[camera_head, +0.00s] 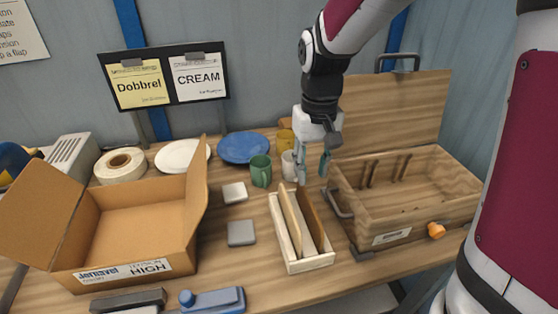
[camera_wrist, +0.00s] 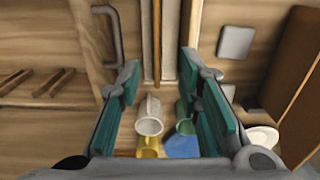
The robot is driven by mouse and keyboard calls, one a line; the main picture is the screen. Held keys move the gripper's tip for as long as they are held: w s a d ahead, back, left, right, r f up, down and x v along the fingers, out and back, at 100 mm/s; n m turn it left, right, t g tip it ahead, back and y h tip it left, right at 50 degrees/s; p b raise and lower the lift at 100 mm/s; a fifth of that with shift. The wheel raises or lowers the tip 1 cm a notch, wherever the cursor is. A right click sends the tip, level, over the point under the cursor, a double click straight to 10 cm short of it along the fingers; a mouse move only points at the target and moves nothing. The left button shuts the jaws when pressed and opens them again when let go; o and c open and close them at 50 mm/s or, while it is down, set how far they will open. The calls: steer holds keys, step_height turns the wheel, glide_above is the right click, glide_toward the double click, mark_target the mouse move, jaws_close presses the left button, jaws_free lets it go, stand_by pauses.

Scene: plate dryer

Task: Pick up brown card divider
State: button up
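The brown card divider (camera_head: 311,218) stands on edge, leaning a little, in a narrow pale wooden tray (camera_head: 310,265). A lighter tan divider (camera_head: 291,215) stands to its left in the same tray. My gripper (camera_head: 312,168) is above the table behind the tray's far end, apart from both dividers. Its teal fingers are spread and nothing is between them. In the wrist view my open gripper (camera_wrist: 160,82) shows with the tray ahead, and a thin brown upright edge (camera_wrist: 157,40) is visible in the tray. The dividers' lower parts are hidden by the tray walls.
A wooden chest (camera_head: 400,238) with its lid raised stands right of the tray. An open cardboard box (camera_head: 120,268) is at left. A green mug (camera_head: 261,171), a white mug (camera_head: 288,166) and a blue plate (camera_head: 243,148) are behind.

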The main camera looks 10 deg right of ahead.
mark_target(309, 211)
steer(key=shift+w+f, duration=0.2)
steer(key=shift+f, duration=0.2)
step_height(309, 211, down, 8)
steer(key=shift+f, duration=0.1)
steer(key=shift+s+d+f, duration=0.1)
steer(key=shift+f, duration=1.25)
steer(key=shift+s+d+f, duration=0.1)
steer(key=shift+f, duration=1.25)
jaws_close()
